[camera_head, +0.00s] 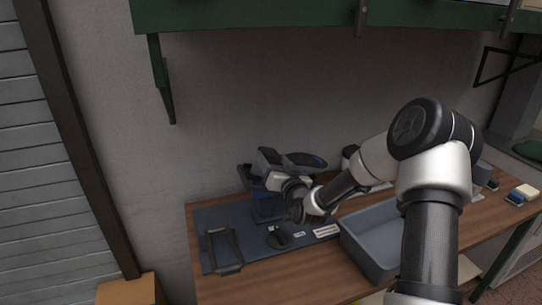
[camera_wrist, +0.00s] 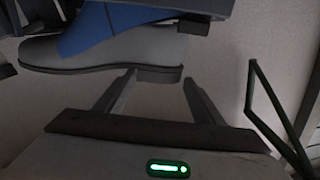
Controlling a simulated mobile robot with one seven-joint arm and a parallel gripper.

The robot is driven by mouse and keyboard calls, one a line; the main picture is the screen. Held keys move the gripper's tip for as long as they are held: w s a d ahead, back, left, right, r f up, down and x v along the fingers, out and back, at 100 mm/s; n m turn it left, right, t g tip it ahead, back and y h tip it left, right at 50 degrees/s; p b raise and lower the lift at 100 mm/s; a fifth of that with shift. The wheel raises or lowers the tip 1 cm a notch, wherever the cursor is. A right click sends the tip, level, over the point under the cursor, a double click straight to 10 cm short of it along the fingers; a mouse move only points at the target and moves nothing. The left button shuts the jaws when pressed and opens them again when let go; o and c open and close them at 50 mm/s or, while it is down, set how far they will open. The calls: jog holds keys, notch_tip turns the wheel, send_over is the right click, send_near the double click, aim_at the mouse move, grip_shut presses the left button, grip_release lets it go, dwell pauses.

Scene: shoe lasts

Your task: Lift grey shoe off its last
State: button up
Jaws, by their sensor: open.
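The grey shoe (camera_wrist: 110,48) fills the upper left of the wrist view, with its dark sole edge facing my gripper. A blue part (camera_wrist: 95,25), apparently the last, rises from its opening to a dark plate at the frame's top. My gripper (camera_wrist: 160,78) is open. One finger reaches the sole near the heel end and the other is beyond the heel; I cannot tell whether either touches. In the head view, my wrist partly hides the shoe and last above a dark blue stand (camera_head: 266,211); their outlines are hard to separate there.
A dark mat (camera_head: 215,217) on the wooden bench holds a dark U-shaped frame (camera_head: 225,250) and small labels. A grey bin (camera_head: 372,258) stands right of the mat, beneath my arm. The wall is close behind, and a green shelf (camera_head: 260,17) overhangs with a bracket (camera_head: 163,80).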

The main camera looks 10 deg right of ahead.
jog(key=shift+w+a, duration=0.25)
jog(key=shift+w, duration=0.9)
jog(key=c, duration=0.9)
jog(key=shift+c, duration=0.2)
notch_tip(320, 180, up, 15)
jog(key=p, duration=0.5)
jog(key=shift+p, duration=0.35)
jog(key=shift+r, duration=0.15)
